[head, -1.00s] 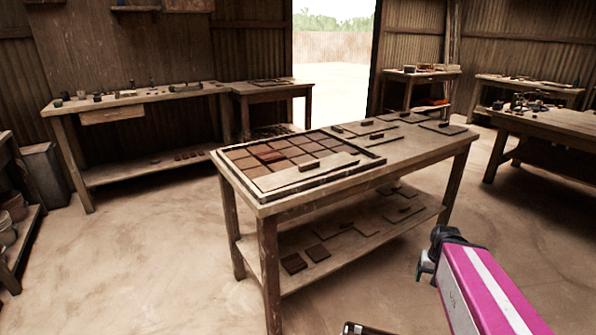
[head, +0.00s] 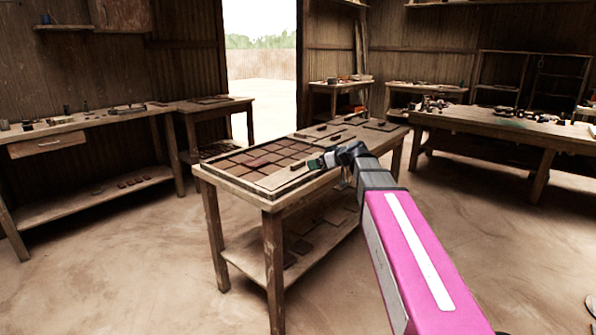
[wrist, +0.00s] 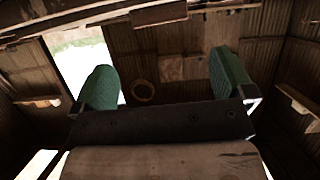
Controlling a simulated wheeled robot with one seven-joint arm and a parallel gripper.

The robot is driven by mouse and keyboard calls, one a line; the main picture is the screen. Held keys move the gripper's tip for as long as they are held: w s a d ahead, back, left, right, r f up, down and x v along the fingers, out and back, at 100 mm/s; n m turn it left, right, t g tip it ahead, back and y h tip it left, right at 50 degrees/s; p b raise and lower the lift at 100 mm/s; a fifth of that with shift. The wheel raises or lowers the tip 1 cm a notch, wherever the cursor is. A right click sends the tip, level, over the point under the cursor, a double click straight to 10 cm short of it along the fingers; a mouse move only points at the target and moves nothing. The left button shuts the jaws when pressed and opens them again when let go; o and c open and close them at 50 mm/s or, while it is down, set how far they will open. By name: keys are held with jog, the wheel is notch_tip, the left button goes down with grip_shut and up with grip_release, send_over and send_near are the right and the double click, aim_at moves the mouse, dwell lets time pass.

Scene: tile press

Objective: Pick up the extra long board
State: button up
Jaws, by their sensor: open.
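The wrist view shows walls and a bright doorway, no board.
The central wooden table (head: 240,190) holds the tray of brown tiles and several flat boards with handles (head: 352,121) at its far end. Its lower shelf (head: 245,250) carries more pieces. Benches stand along the left (head: 75,125) and right (head: 500,125). The floor in front is clear.

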aim_at(300, 163)
jog(key=x, duration=1)
jog(key=shift+w+a, duration=0.3)
jog(key=shift+w, duration=0.05)
jog(key=shift+r, duration=0.1)
jog(key=c, duration=0.8)
jog(key=shift+c, duration=0.2)
